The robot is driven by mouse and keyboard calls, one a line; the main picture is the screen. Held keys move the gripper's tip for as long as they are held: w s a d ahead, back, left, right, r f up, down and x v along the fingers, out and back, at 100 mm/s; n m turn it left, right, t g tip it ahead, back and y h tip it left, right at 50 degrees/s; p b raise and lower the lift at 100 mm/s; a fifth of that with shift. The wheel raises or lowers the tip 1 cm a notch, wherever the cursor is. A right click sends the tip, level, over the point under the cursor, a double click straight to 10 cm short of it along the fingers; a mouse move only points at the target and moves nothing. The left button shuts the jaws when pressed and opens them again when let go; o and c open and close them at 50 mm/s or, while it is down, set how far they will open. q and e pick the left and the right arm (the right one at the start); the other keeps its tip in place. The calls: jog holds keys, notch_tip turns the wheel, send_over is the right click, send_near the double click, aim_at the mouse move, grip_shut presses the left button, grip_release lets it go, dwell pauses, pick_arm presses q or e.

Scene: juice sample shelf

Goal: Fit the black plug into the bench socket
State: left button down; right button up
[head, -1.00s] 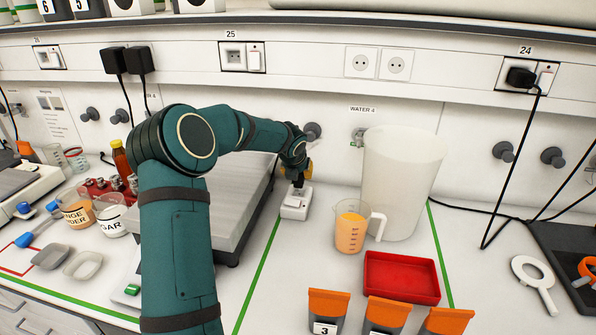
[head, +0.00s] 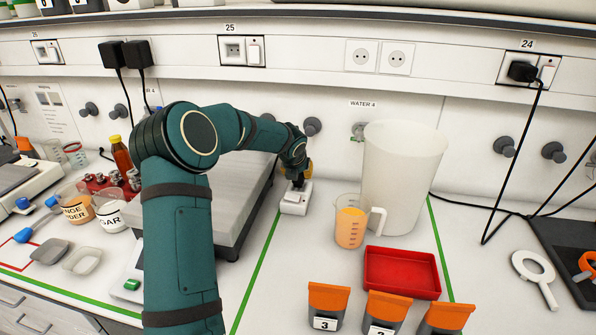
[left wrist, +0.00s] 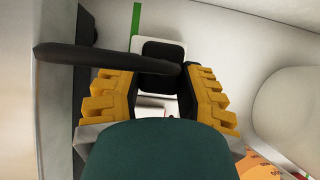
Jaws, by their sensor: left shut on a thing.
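The black plug (left wrist: 162,62) is in my left gripper, with its thick black cable (left wrist: 95,55) running left across the left wrist view. My left gripper (left wrist: 158,88) is shut on it, with yellow finger pads on either side. The bench socket is a small white block (head: 292,208) standing on the bench between the grey platform and the measuring jug. In the head view my left gripper (head: 298,183) points down at the socket's far part. The plug is over or against the socket's top; its prongs are hidden and I cannot tell how deep it sits. My right gripper is not in view.
A measuring jug (head: 349,228) of orange liquid and a tall white container (head: 400,180) stand right of the socket. A red tray (head: 401,274) lies in front of them. A grey platform (head: 232,200) is close on the left. The wall is behind.

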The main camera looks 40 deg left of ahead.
aim_at(298, 183)
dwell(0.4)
pick_arm(q)
jog(key=shift+p, duration=0.45)
jog(key=shift+f+b, duration=0.35)
jog(key=shift+f, duration=0.6)
jog(key=shift+r+p, duration=0.1)
jog(key=shift+p, duration=0.3)
jog(key=shift+s+f, duration=0.1)
jog(key=shift+f, duration=0.5)
dwell(0.6)
jog(key=c, duration=0.5)
grip_release()
jog(key=shift+r, duration=0.15)
